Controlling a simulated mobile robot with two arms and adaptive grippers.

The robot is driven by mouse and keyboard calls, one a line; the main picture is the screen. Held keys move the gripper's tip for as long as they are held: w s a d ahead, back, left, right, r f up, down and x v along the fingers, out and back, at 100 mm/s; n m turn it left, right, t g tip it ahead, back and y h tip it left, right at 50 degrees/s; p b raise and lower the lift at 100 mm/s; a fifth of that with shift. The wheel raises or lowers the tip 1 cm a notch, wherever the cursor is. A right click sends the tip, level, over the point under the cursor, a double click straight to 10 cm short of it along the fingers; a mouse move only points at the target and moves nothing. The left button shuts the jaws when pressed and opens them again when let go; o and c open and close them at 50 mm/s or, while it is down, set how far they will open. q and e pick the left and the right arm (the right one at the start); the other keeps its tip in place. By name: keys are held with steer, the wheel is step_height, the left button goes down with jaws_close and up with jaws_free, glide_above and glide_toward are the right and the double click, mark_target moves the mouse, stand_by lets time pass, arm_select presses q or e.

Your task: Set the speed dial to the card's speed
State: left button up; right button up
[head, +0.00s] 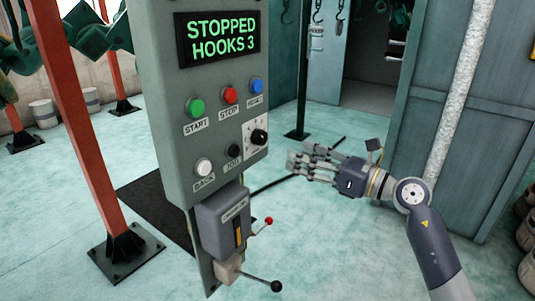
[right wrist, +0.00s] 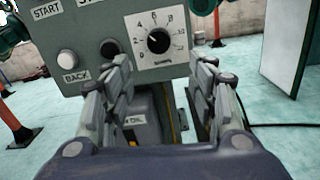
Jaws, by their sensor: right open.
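The speed dial (head: 258,137) is a black round knob on a white scale plate at the right edge of the grey control panel (head: 165,90). In the right wrist view the dial (right wrist: 158,41) sits straight ahead, with numbers around it; where its mark points is too small to tell. My right gripper (head: 296,163) is open and empty, to the right of the panel and slightly below the dial, apart from it. Its fingers also show in the right wrist view (right wrist: 160,80), one on each side below the dial. No speed card can be made out. My left gripper is out of view.
The panel display (head: 218,36) reads STOPPED, HOOKS 3. Levers (head: 262,284) stick out below. A red post (head: 75,120) stands left.

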mark_target(264, 139)
steer(key=shift+n, duration=0.7)
steer(key=x, duration=0.3)
steer(key=p+x, duration=0.1)
steer(key=x, duration=0.3)
steer(key=p+x, duration=0.1)
steer(key=x, duration=0.2)
steer(key=shift+w+a+r, duration=0.15)
steer(key=shift+a+r, duration=0.1)
steer(key=shift+r, duration=0.15)
steer(key=c, duration=1.1)
